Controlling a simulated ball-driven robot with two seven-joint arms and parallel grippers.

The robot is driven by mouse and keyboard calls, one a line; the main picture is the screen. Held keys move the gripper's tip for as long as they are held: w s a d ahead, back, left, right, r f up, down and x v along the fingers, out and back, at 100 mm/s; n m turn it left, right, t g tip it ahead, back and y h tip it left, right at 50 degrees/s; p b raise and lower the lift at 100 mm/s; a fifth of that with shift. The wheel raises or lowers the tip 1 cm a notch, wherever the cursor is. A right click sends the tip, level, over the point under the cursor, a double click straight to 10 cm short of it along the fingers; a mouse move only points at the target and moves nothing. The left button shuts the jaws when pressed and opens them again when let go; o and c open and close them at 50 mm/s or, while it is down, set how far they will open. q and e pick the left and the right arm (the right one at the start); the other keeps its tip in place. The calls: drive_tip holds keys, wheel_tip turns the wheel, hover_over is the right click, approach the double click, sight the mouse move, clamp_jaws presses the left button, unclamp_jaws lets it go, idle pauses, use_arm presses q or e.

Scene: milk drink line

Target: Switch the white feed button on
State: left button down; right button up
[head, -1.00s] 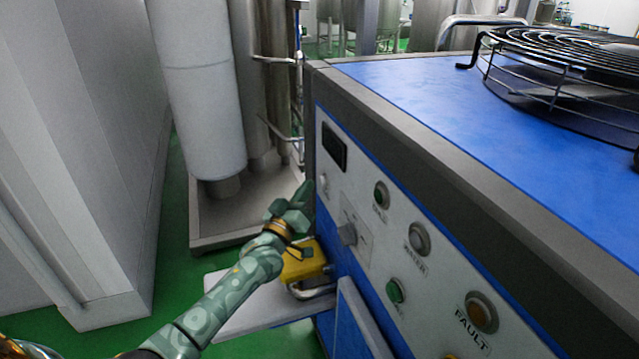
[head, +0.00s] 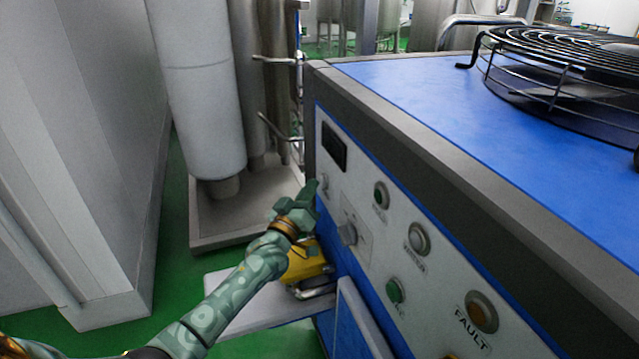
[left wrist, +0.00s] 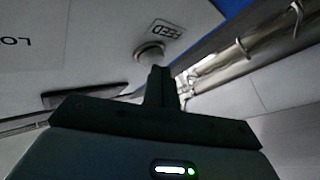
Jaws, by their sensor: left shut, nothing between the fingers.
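The white feed button (head: 324,182) sits at the left end of the grey-white control panel, below the dark display, partly hidden by my gripper in the head view. In the left wrist view the round button (left wrist: 150,50) shows beside its FEED label (left wrist: 167,28). My left gripper (head: 312,187) is shut and empty, with its tips right by the button. In the left wrist view its fingertips (left wrist: 160,70) lie just below the button; I cannot tell whether they touch it. My right gripper is not in view.
A yellow box (head: 303,262) rests on a pale shelf (head: 240,305) below my left arm.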

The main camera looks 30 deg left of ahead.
use_arm(q)
drive_tip(key=shift+w+d, duration=0.15)
idle(0.3)
drive_tip(key=shift+s+a+p, duration=0.4)
drive_tip(key=shift+s+a, duration=0.2)
drive_tip(key=shift+s, duration=0.1)
drive_tip(key=s+a+p, duration=0.2)
drive_tip(key=s+a, duration=0.2)
drive_tip(key=shift+s, duration=0.3)
idle(1.4)
